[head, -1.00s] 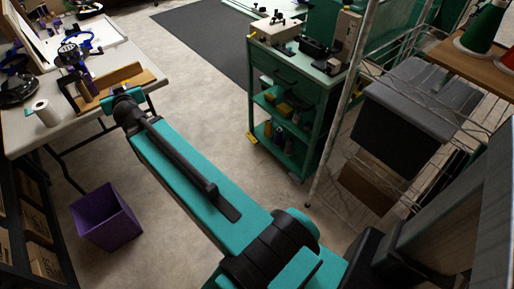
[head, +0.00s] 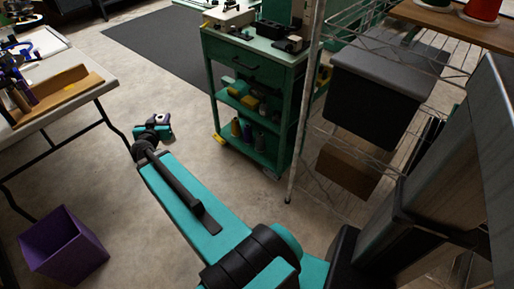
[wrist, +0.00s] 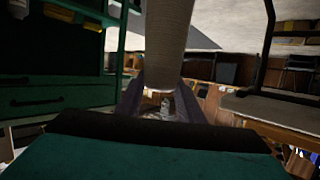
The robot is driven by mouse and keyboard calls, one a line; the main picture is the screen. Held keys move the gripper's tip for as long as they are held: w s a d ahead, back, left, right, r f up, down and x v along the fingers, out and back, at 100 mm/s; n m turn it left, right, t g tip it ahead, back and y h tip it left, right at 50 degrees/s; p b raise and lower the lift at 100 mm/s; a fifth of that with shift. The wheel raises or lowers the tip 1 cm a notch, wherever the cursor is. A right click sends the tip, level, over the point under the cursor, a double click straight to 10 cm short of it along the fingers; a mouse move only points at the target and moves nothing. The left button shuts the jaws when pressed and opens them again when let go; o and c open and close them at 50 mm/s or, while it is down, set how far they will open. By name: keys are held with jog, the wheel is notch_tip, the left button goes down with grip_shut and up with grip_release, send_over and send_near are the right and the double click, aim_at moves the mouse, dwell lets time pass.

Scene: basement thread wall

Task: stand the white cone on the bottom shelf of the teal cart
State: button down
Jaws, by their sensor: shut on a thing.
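The teal cart (head: 272,82) stands at the centre top of the head view, with a drawer and open shelves below. Its bottom shelf (head: 248,153) holds several small cones or spools. My gripper (head: 168,132) is over the open floor, left of the cart and apart from it. The cart (wrist: 50,92) shows at the left there. In the head view the held cone is mostly hidden and hard to make out.
A wire rack with an upright post (head: 305,110) and a dark bin (head: 385,95) stands close right of the cart. A purple bin (head: 65,248) is on the floor at lower left, near a worktable (head: 75,85). The floor between table and cart is clear.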

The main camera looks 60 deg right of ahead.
jog(key=s+d+f+m+g+b, duration=0.3)
jog(key=s+d+f+b, duration=0.3)
jog(key=s+f, duration=0.4)
jog(key=s+d+f+m+g+h+b, duration=0.1)
jog(key=s+d+f+m+g+b, duration=0.2)
jog(key=s+d+f+b, duration=0.4)
jog(key=s+d+f+m+g+b, duration=0.3)
jog(key=s+d+f+g+b, duration=0.2)
jog(key=s+f, duration=0.8)
jog(key=shift+s+d+f+h+b, duration=0.25)
jog(key=shift+d+b, duration=0.55)
jog(key=shift+d, duration=0.45)
jog(key=r+b+x, duration=0.1)
jog(key=b+x, duration=0.1)
jog(key=x, duration=0.7)
jog(key=d+r+b+x, duration=0.1)
jog(key=r+b+x, duration=0.1)
jog(key=x, duration=0.8)
jog(key=shift+s+d+r+b, duration=0.2)
jog(key=shift+s+r+b, duration=0.1)
jog(key=shift+b, duration=0.5)
